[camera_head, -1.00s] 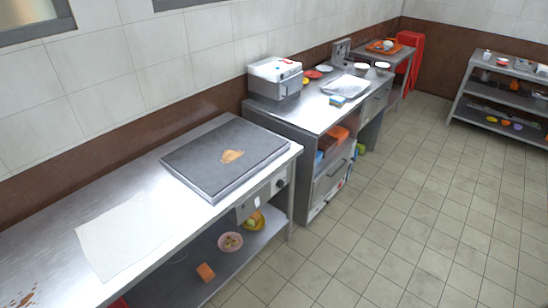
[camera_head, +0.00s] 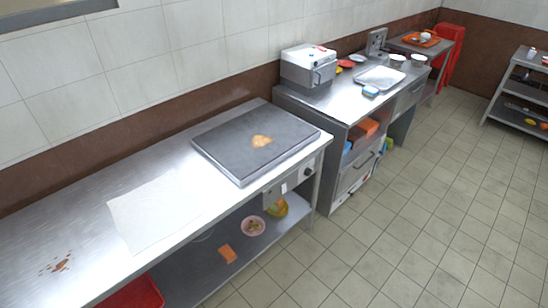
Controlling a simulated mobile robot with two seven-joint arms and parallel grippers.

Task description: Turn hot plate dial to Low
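The hot plate (camera_head: 225,140) is a flat dark grey slab on the steel counter, with a piece of tan food (camera_head: 262,141) on it. A small black dial (camera_head: 309,171) sits on the front panel below the plate's right end. A pale tag or switch (camera_head: 284,188) is on the panel to its left. The dial's marks are too small to read. Neither of my grippers is in view.
A white sheet (camera_head: 155,212) and brown crumbs (camera_head: 60,265) lie on the counter (camera_head: 60,220). The shelf below holds a pink bowl (camera_head: 253,226) and an orange block (camera_head: 228,254). A second counter (camera_head: 335,105) stands to the right. The tiled floor (camera_head: 400,220) in front is clear.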

